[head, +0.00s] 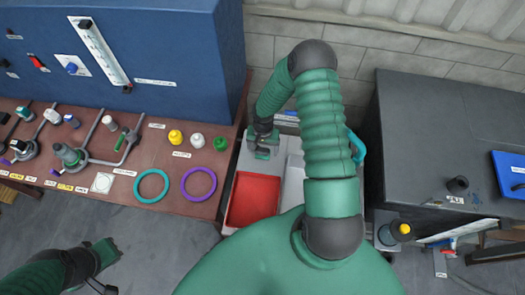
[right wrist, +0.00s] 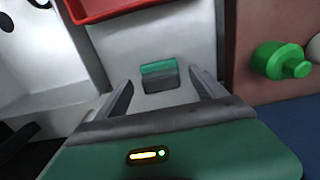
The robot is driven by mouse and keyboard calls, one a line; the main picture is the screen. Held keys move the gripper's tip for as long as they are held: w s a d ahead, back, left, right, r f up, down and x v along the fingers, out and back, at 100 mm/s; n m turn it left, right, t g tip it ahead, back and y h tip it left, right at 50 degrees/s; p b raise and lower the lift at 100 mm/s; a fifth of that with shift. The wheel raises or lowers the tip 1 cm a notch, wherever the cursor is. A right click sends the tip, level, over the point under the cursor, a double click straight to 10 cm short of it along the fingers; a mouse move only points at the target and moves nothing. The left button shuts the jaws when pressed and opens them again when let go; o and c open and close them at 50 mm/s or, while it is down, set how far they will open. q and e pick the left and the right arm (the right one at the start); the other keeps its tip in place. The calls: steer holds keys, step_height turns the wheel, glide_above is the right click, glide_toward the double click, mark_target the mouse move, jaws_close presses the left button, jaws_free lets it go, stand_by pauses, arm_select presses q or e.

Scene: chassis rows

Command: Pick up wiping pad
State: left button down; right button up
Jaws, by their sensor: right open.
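The wiping pad (right wrist: 158,77) looks like a small block with a green top and a grey lower part. It lies on a light grey surface in the right wrist view. My right gripper (right wrist: 160,84) is open, with one finger on each side of the pad's near end; I cannot tell whether they touch it. In the head view my right gripper (head: 264,143) is over the grey tray (head: 292,185), just beyond the red bin, and mostly hides the pad. My left gripper (head: 106,251) is low at the left, over the floor; its jaws are unclear.
A red bin (head: 252,200) sits in the tray close to my right gripper. At left a brown bench (head: 135,195) holds valves, coloured caps and two rings under a blue cabinet (head: 170,50). A dark cabinet (head: 440,130) stands at right. A wall closes off the back.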

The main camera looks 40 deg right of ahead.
mark_target(263, 150)
steer(key=shift+w+f, duration=0.1)
steer(key=shift+f, duration=0.7)
steer(key=c, duration=1.5)
steer(key=shift+o, duration=0.2)
steer(key=shift+r, duration=0.15)
step_height(263, 150, up, 10)
steer(key=shift+f+b, duration=0.1)
steer(key=shift+b, duration=0.45)
